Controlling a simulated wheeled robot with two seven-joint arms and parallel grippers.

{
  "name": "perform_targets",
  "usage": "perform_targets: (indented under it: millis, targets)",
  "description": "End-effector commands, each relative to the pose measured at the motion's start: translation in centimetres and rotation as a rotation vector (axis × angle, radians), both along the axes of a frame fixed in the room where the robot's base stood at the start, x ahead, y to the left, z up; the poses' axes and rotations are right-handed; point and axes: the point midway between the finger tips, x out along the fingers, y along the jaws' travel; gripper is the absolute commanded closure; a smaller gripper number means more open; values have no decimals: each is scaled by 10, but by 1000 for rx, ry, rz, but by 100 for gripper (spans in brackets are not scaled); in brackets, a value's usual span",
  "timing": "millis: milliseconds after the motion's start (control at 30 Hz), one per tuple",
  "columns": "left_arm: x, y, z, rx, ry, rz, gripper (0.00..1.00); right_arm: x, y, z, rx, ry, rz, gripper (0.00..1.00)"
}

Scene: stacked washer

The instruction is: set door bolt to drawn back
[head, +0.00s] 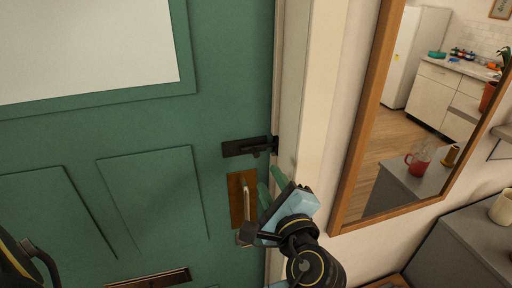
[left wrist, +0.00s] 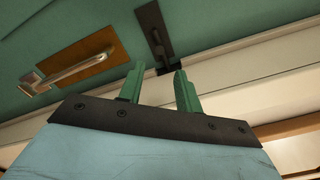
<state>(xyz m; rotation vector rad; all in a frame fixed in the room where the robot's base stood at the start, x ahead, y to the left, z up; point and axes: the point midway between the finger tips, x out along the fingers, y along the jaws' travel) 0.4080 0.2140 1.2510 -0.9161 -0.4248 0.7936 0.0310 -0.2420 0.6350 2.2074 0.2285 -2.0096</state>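The dark door bolt (head: 245,147) is mounted on the green door near its right edge, with a small knob low on its right part. Its right end reaches a dark keeper (head: 275,144) on the frame; I cannot tell whether the rod is inside it. The bolt also shows in the left wrist view (left wrist: 152,28), beyond the fingers. My left gripper (head: 271,184) is below and right of the bolt, apart from it. In the left wrist view its green fingers (left wrist: 158,87) are parted with nothing between them. My right gripper is not in view.
A door handle (head: 244,200) on a wooden plate sits just below the bolt, close to the left gripper. A pale door frame (head: 312,100) and a wood-framed mirror (head: 372,105) are to the right. A grey cabinet (head: 460,245) stands at lower right.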

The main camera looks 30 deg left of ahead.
Motion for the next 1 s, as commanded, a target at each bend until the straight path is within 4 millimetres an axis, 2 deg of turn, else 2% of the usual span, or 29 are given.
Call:
perform_targets:
  millis: [300, 500, 700, 967, 1000]
  targets:
    - [45, 53, 3, 4, -1, 0, 66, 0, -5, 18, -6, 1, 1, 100]
    - [64, 75, 1, 1, 0, -2, 66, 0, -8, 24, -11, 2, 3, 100]
    - [72, 84, 0, 0, -1, -3, 66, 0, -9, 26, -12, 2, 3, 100]
    - [72, 84, -1, -1, 0, -3, 66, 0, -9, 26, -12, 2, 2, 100]
    - [72, 84, -1, -1, 0, -3, 71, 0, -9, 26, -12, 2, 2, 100]
